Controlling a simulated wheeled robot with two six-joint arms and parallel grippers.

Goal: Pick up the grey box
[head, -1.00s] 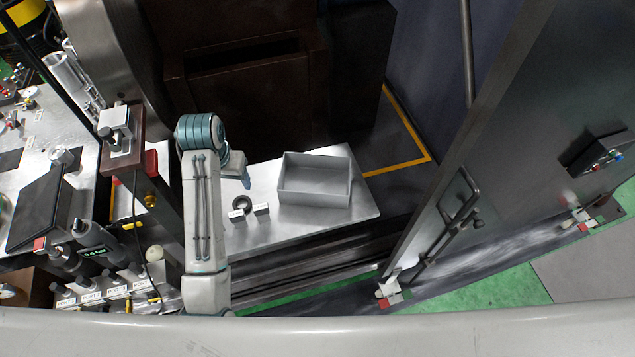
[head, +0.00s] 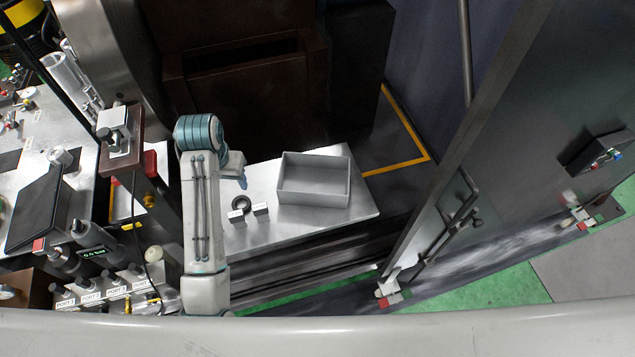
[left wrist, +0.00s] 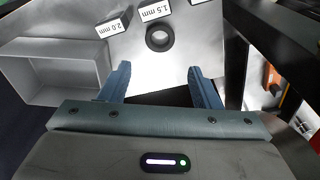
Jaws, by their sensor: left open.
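The grey box (head: 314,180) is an open-topped rectangular tray on a light metal table. It also shows at the left of the left wrist view (left wrist: 62,72). My left gripper (head: 243,181) is to the left of the box in the head view, above the table's left part. In the left wrist view the two blue fingers (left wrist: 158,78) are apart with nothing between them, and the box lies to the left of them, apart from the left finger. My right gripper is not in view.
A dark ring (head: 241,204) and small white labelled blocks (head: 260,209) stand on the metal table (head: 290,228) left of the box. A brown cabinet (head: 245,90) stands behind. A large grey door panel (head: 530,130) is on the right. A cluttered bench (head: 35,140) is on the left.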

